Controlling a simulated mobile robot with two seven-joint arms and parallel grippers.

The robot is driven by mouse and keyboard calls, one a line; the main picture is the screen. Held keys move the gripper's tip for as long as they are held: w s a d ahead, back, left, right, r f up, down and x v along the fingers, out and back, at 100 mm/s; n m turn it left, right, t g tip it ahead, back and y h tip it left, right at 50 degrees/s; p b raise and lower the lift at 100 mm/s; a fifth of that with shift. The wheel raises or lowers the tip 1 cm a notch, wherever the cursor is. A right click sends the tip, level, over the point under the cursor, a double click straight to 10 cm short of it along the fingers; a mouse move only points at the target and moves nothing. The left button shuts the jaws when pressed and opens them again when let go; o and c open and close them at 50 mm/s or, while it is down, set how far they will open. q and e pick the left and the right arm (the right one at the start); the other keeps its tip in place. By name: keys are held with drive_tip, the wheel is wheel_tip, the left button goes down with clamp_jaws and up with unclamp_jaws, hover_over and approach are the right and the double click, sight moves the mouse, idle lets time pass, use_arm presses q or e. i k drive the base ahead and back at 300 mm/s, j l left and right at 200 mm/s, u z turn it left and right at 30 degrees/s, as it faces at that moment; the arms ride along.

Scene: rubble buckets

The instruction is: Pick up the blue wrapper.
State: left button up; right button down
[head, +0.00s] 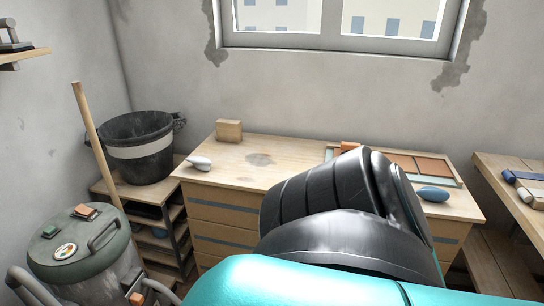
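A small blue, rounded, oblong thing (433,194) lies on the right end of the wooden drawer cabinet's top; it may be the blue wrapper, but I cannot tell for sure. A second blue piece (509,176) lies on the bench at the far right, next to a white and a dark blue part. A teal and black arm of mine fills the lower middle and hides part of the cabinet. Neither of my grippers shows, so nothing is seen held.
The wooden cabinet (230,178) bears a wooden block (229,130), a pale grey lump (199,162) and a tray with orange-brown pieces (434,168). A black bucket (138,148) stands on a shelf at left. A grey-green vacuum drum (82,250) and wooden pole (94,135) stand front left.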

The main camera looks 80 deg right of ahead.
sight(431, 194)
drive_tip(key=z, duration=3.6)
